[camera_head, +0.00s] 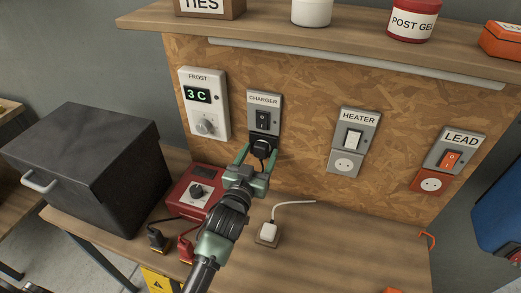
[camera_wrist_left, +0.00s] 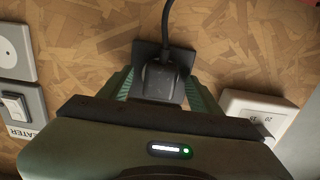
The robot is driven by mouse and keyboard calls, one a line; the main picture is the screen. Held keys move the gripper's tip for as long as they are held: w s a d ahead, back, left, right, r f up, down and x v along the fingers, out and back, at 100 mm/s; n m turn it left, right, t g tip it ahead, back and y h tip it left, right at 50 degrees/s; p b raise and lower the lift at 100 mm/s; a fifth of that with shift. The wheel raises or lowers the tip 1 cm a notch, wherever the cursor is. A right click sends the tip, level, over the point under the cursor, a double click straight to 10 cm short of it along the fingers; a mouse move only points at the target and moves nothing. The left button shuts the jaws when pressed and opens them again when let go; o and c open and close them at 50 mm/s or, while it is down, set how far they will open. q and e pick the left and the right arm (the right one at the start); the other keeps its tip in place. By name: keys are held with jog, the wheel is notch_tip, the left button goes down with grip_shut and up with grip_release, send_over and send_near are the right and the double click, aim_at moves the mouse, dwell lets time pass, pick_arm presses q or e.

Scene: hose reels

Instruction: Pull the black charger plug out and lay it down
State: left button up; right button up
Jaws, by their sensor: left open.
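The black charger plug (camera_head: 262,146) sits in the socket under the CHARGER switch panel (camera_head: 264,114) on the board. In the left wrist view the plug (camera_wrist_left: 161,82) is between my two green fingers, with its cord running up in that picture. My left gripper (camera_head: 258,160) is open, with its fingers on either side of the plug. A gap to each finger is hard to judge. My right gripper is not in view.
HEATER (camera_head: 354,131) and LEAD (camera_head: 456,150) outlets and a FROST thermostat (camera_head: 204,105) share the board. A red charger box (camera_head: 190,192), a white plug (camera_head: 268,232) and a dark metal box (camera_head: 95,160) are on the bench. The bench right of the white plug is largely clear.

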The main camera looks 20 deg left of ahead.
pick_arm(q)
jog(key=shift+p, duration=0.3)
dwell(0.6)
jog(key=shift+c, duration=0.3)
grip_shut()
jog(key=shift+s+f, duration=0.1)
jog(key=shift+s, duration=0.1)
jog(key=shift+s, duration=0.2)
jog(key=shift+s+p, duration=0.35)
jog(key=shift+s, duration=0.15)
jog(key=shift+s+a+p, duration=0.1)
jog(key=shift+s+p, duration=0.6)
jog(key=shift+s, duration=1.45)
